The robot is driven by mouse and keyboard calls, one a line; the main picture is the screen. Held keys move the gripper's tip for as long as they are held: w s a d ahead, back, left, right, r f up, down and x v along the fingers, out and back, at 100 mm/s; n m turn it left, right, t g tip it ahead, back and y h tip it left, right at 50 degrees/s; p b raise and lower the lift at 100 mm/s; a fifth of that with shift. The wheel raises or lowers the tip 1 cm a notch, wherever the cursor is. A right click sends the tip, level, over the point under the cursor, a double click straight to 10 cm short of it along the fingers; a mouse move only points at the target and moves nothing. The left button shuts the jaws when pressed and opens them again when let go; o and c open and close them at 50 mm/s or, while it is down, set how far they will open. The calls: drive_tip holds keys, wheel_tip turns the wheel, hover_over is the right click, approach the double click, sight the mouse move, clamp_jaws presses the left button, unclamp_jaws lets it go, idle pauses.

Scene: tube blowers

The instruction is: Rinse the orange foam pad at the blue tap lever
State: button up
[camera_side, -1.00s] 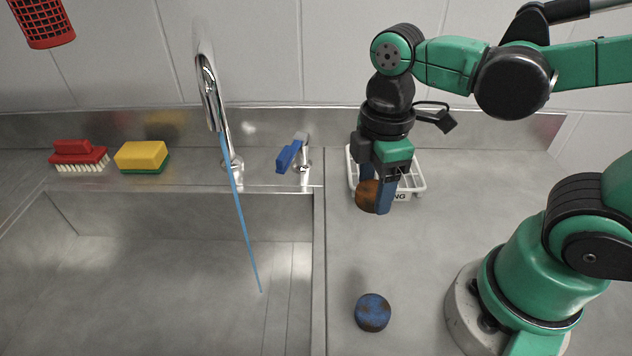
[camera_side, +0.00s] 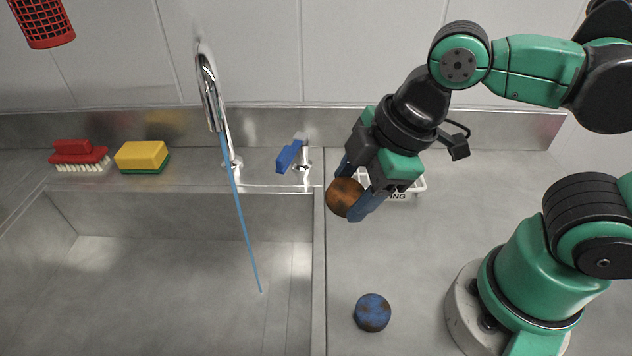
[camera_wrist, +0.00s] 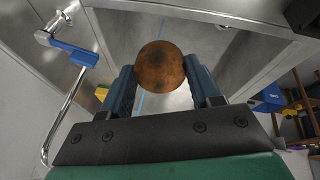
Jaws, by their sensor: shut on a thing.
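The orange foam pad (camera_side: 344,197) is round with dark brown smudges. My gripper (camera_side: 353,195) is shut on it and holds it tilted, above the counter near the sink's right edge. In the wrist view the pad (camera_wrist: 160,67) sits between the two blue fingers of my gripper (camera_wrist: 162,80). The blue tap lever (camera_side: 288,156) is on a chrome valve behind the sink, left of my gripper; it also shows at the left of the wrist view (camera_wrist: 74,53). A blue stream of water (camera_side: 243,225) runs from the chrome tap (camera_side: 211,92) into the sink.
A blue smudged pad (camera_side: 372,312) lies on the counter in front. A white tray (camera_side: 408,188) is partly hidden behind my gripper. A red brush (camera_side: 79,154) and a yellow-green sponge (camera_side: 141,156) stand behind the sink basin (camera_side: 150,270). A red basket (camera_side: 42,22) hangs upper left.

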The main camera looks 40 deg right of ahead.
drive_tip(key=shift+s+a+f+t+y, duration=0.1)
drive_tip(key=shift+a+f+t+y, duration=0.25)
drive_tip(key=shift+a+f, duration=0.3)
drive_tip(key=shift+w+a+f, duration=0.1)
drive_tip(key=shift+w, duration=0.1)
drive_tip(key=w+a+f, duration=0.1)
drive_tip(key=w+a, duration=0.2)
drive_tip(key=w, duration=0.3)
drive_tip(key=w+a+f, duration=0.1)
drive_tip(key=w+a, duration=0.1)
drive_tip(key=w, duration=0.4)
drive_tip(key=shift+a+f, duration=0.4)
drive_tip(key=shift+w+d, duration=0.1)
drive_tip(key=shift+d, duration=0.05)
drive_tip(key=shift+w+d, duration=0.2)
drive_tip(key=shift+d, duration=0.2)
drive_tip(key=shift+s+a, duration=0.25)
drive_tip(key=shift+a, duration=0.35)
drive_tip(key=shift+d, duration=0.15)
drive_tip(key=shift+w+d, duration=0.25)
drive_tip(key=shift+d, duration=0.2)
